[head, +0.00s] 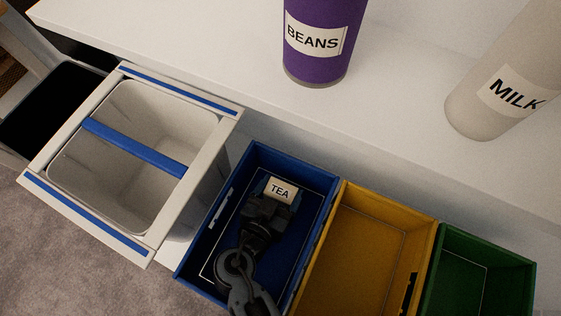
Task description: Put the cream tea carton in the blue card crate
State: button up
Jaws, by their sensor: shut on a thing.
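The cream tea carton (280,189), labelled TEA, shows in the head view inside the outline of the blue card crate (308,167). My gripper (272,206) is shut on the carton from the near side. My arm reaches in over the crate's near end and hides part of the crate floor and the lower part of the carton. I cannot tell whether the carton touches the crate floor or is held above it.
A yellow crate (375,206) and a green crate (483,246) stand to the right of the blue one. A white bin with a blue bar (135,147) is at the left. A purple BEANS container (322,65) and a MILK bottle (475,118) stand on the white counter behind.

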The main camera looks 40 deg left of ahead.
jog(key=shift+f, duration=0.2)
jog(key=o, duration=1)
jog(key=shift+r, duration=0.1)
jog(key=shift+c, duration=0.2)
jog(key=shift+r, duration=0.25)
jog(key=v, duration=0.7)
jog(key=shift+s, duration=0.2)
